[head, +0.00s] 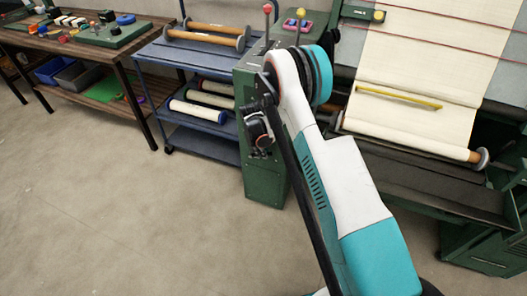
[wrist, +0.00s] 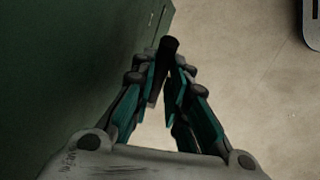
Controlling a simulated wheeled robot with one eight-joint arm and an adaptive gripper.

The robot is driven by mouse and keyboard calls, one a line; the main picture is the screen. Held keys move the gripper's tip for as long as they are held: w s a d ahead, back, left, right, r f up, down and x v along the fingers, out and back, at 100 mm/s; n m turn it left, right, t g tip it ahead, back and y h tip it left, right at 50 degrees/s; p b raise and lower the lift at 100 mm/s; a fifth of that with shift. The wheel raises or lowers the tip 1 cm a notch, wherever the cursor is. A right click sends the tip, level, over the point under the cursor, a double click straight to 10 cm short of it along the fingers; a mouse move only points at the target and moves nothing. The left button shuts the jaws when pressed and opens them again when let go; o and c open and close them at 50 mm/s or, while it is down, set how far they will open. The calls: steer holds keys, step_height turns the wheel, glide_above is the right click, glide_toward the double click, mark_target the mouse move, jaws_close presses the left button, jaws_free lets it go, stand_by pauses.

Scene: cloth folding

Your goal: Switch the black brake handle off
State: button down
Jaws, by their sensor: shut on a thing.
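The black handle (wrist: 168,46) shows in the wrist view as a dark rounded end between my fingertips, beside the green cabinet side. My gripper (wrist: 165,78) is shut on it, with one finger on each side. My arm covers part of the cabinet there, and I cannot make out the handle in that view. Most of the handle's length is hidden by the fingers.
A red-knobbed lever (head: 267,9) and a yellow-knobbed lever (head: 301,13) stand on top of the cabinet. A blue shelf cart (head: 190,62) with rolls stands to the left. Cream cloth (head: 405,75) hangs on the machine at right. The floor (head: 110,210) at front left is clear.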

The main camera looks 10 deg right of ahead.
steer(key=shift+w+a+r+g+h, duration=0.4)
steer(key=shift+g+h, duration=0.1)
steer(key=shift+h, duration=0.2)
steer(key=c, duration=1.6)
jaws_free()
steer(key=shift+o, duration=0.2)
steer(key=shift+s, duration=0.1)
steer(key=shift+a+r, duration=0.1)
steer(key=shift+r, duration=0.05)
steer(key=v, duration=1.1)
steer(key=shift+r, duration=0.35)
steer(key=shift+a, duration=0.1)
